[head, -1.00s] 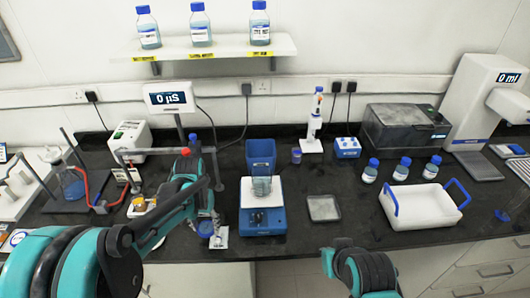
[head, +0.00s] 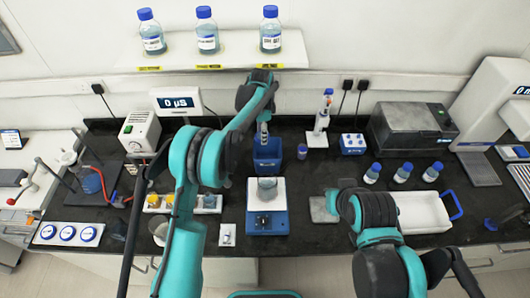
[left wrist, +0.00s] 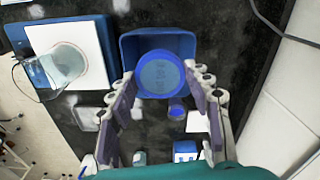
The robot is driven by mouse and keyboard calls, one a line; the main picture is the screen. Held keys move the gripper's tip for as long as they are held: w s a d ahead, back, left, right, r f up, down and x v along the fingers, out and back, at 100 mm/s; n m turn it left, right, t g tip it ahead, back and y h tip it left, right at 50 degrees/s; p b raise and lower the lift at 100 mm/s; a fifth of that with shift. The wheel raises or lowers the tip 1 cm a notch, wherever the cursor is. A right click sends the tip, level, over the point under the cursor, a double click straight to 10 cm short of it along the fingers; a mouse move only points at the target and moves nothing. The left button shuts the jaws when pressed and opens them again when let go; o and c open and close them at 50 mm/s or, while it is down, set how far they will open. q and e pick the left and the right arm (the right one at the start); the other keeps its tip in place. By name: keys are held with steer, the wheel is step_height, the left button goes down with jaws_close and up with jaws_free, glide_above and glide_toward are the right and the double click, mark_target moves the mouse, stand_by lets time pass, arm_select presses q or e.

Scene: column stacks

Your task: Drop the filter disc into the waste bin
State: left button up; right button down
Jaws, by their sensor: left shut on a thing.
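The filter disc (left wrist: 161,73), round and blue, sits between the fingers of my left gripper (left wrist: 160,85) in the left wrist view. My left gripper is shut on it. The waste bin (left wrist: 185,43) is a blue open box behind the disc in that view. In the head view the waste bin (head: 267,163) stands behind the scale, and my left gripper (head: 264,133) points down above its opening. The disc is hard to make out there. My right arm reaches in from the lower right; its fingers are not seen.
A scale (head: 266,220) with a glass beaker (head: 267,188) stands just in front of the bin. A shelf (head: 220,55) with several bottles (head: 207,32) is above and behind.

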arm_select(q)
steer(key=f+b, duration=0.1)
steer(key=f, duration=0.1)
steer(key=f+b, duration=0.1)
steer(key=f, duration=0.2)
steer(key=shift+d+f+b, duration=0.2)
steer(key=shift+f+b, duration=0.05)
steer(key=shift+b, duration=0.05)
steer(key=o, duration=0.9)
steer(key=shift+o, duration=0.2)
